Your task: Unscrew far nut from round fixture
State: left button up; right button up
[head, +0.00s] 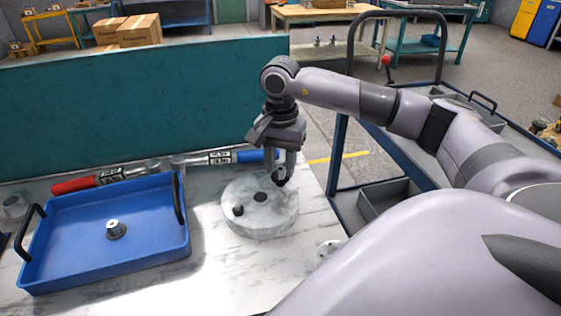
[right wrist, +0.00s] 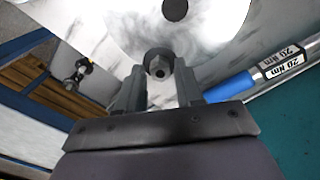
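The round fixture (head: 258,222) is a pale marbled disc on the table with a dark hole in its middle; it also fills the top of the right wrist view (right wrist: 220,28). My right gripper (head: 284,177) points down over its far right edge. Contact cannot be told. In the head view the gripper mostly hides this nut. Another dark nut (head: 238,211) sits at the fixture's left. My left gripper is out of view.
A blue tray (head: 60,277) with black handles stands left, holding a grey nut (head: 115,230). Red-handled (head: 75,185) and blue-handled (head: 250,156) torque tools lie behind, before a teal panel (head: 150,100). A small metal part (head: 327,249) lies near the table's right edge. A cart stands right.

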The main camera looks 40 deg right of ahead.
jog(key=shift+r+m, duration=0.1)
jog(key=shift+m, duration=0.5)
jog(key=m+p, duration=0.1)
jog(key=m, duration=0.3)
jog(key=m+p, duration=0.1)
jog(key=m, duration=0.4)
grip_shut()
jog(key=n, duration=0.4)
jog(key=shift+n+b, duration=0.4)
jog(key=shift+n, duration=0.4)
